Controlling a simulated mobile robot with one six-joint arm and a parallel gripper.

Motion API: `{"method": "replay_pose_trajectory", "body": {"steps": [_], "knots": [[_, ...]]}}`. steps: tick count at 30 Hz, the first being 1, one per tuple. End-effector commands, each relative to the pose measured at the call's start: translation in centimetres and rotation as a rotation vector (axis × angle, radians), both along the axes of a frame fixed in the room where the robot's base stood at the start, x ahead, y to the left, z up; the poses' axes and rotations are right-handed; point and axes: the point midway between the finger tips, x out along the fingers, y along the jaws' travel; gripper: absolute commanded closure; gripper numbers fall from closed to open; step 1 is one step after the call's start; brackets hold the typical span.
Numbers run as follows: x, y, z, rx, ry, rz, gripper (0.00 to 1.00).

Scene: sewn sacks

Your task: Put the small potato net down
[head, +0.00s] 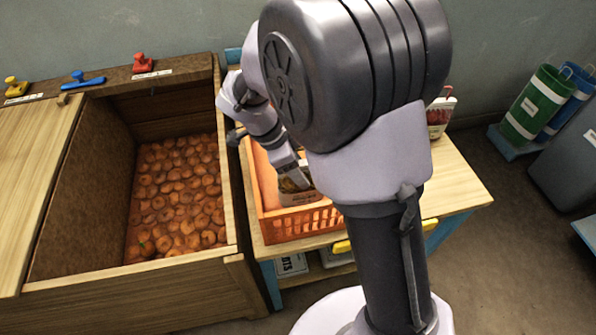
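A small pack with a brown printed picture (297,191), which may be the small potato net, stands in an orange plastic crate (292,224) on the wooden table. My arm bends down over the crate from above. My gripper (287,168) is at the top of this pack, at or very near it. The fingertips are too small and partly hidden, so I cannot tell whether they are closed on it. My own arm covers the right part of the crate.
A large wooden bin (234,190) holding many orange-brown round vegetables stands left of the table. Another pack with red print (439,117) stands behind my arm. The table's right end (460,185) is bare. Green (535,105) and blue cylinders stand far right.

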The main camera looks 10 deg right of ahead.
Motion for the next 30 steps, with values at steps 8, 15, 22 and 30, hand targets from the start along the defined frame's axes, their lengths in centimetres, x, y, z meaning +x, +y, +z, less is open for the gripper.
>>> {"method": "replay_pose_trajectory", "body": {"steps": [8, 15, 22, 30], "knots": [[0.1, 0.0, -0.1, 0.001, -0.001, 0.002, 1.00], [0.0, 0.0, 0.0, 0.000, 0.000, 0.002, 0.23], [0.0, 0.0, 0.5, 0.000, 0.000, 0.002, 0.23], [0.1, 2.8, 7.3, 0.001, -0.004, 0.004, 0.23]]}}
